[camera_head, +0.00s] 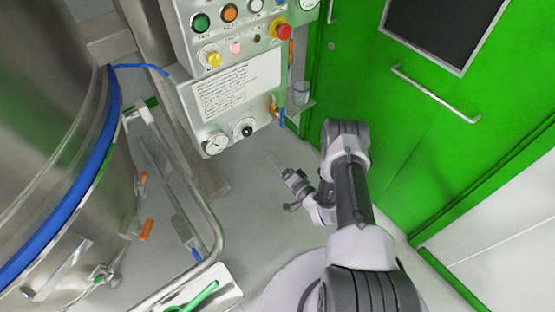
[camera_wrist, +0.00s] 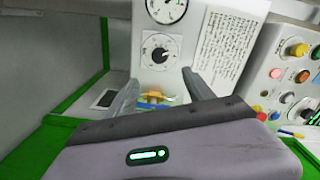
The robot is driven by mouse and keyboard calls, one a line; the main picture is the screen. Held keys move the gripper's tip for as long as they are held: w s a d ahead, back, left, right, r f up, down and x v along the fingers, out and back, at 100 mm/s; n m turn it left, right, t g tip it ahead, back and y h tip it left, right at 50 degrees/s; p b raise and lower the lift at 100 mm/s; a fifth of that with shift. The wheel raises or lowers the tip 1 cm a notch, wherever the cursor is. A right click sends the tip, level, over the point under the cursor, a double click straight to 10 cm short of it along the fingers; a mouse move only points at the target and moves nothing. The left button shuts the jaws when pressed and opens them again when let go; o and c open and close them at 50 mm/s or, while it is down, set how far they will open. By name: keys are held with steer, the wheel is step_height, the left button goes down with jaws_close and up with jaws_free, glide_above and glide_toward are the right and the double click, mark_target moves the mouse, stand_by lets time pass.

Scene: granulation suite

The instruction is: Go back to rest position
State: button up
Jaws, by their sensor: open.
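My gripper (camera_head: 280,168) is in the middle of the head view, at the end of my bent arm, in front of the green door and below the control panel (camera_head: 185,85). In the wrist view my gripper (camera_wrist: 160,88) shows two separate grey fingers. They are open, with nothing held between them. Beyond the fingers, a small yellow and blue fitting (camera_wrist: 153,98) shows by the panel, apart from them as far as I can tell.
A large steel vessel (camera_head: 50,120) with a blue band stands at left, beside a bent steel rail (camera_head: 212,222). A clear cup (camera_head: 300,93) sits right of the panel. A white tray (camera_head: 228,292) with a green tool is at the bottom. The green door (camera_head: 420,130) fills the right.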

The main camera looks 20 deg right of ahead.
steer(key=shift+s+d, duration=0.15)
steer(key=shift+s, duration=0.4)
steer(key=w+d+r+n+g+h, duration=0.1)
steer(key=w+d+r+h, duration=0.2)
steer(key=w+r, duration=0.5)
steer(key=w+d+r+g+h, duration=0.2)
steer(key=w+d+r, duration=0.2)
steer(key=r, duration=0.8)
steer(key=s+a+r+g+h, duration=0.1)
steer(key=s+r, duration=0.1)
steer(key=r, duration=0.4)
steer(key=s+a+r+g+h, duration=0.1)
steer(key=s+r, duration=0.2)
steer(key=r, duration=0.4)
steer(key=s+a+r+n+g, duration=0.1)
steer(key=s+a+r, duration=0.25)
steer(key=s, duration=0.25)
steer(key=s+a+r+n+g, duration=0.1)
steer(key=s+a+r+g, duration=0.1)
steer(key=s+r, duration=0.35)
steer(key=s+a+n+g+y, duration=0.1)
steer(key=s+a, duration=0.3)
steer(key=s, duration=0.7)
steer(key=s+a+n+g+y, duration=0.1)
steer(key=s+a, duration=0.4)
steer(key=s, duration=0.6)
steer(key=shift+s+f+n+g+y, duration=0.3)
steer(key=shift+f+n+g+y, duration=0.1)
steer(key=shift+g+y, duration=0.3)
